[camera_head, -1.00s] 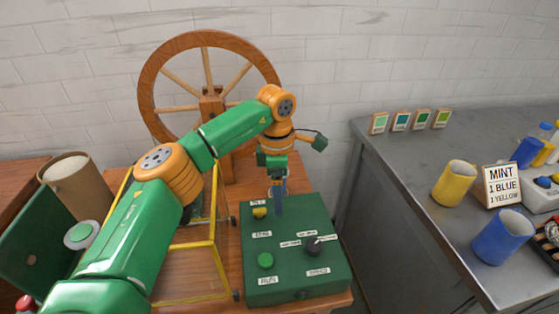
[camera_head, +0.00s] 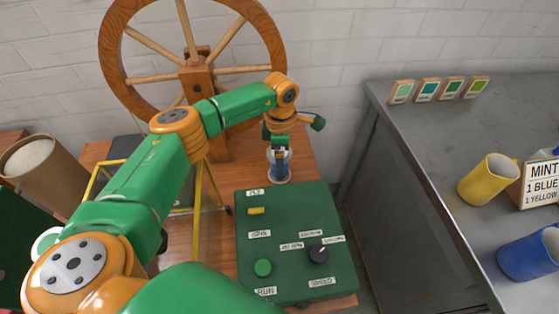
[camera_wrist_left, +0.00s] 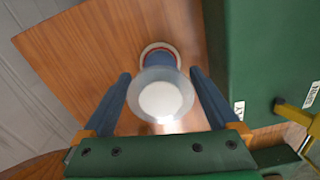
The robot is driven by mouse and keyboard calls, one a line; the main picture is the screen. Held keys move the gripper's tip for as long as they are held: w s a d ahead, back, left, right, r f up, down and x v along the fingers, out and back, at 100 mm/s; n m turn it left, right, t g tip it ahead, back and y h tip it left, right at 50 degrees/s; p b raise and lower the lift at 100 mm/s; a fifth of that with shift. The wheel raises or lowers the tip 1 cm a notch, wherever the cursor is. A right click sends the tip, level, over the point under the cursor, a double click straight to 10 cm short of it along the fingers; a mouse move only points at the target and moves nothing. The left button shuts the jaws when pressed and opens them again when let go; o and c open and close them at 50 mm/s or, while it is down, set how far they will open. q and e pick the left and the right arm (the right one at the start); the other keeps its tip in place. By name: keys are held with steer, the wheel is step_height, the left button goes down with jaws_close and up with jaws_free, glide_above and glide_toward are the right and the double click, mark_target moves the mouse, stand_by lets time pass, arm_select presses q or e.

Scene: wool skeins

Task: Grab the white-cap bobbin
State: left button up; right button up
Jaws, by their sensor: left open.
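The white-cap bobbin (camera_wrist_left: 162,98) stands upright on the wooden table, with a pale round cap and a blue body below it. It also shows in the head view (camera_head: 279,172) just behind the green control box. My left gripper (camera_wrist_left: 159,76) is open above it, pointing down. Its two blue fingers lie on either side of the cap in the wrist view, with gaps on both sides. In the head view my left gripper (camera_head: 278,156) partly hides the bobbin's top. My right gripper is not in view.
The green control box (camera_head: 295,225) with buttons and a knob sits close in front of the bobbin. A wooden wheel (camera_head: 110,55) stands behind to the left, beside a yellow frame (camera_head: 196,225). A grey bench (camera_head: 425,140) with yellow and blue cups is at right.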

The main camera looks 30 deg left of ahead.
arm_select(q)
steer(key=shift+f, duration=0.9)
steer(key=c, duration=1.1)
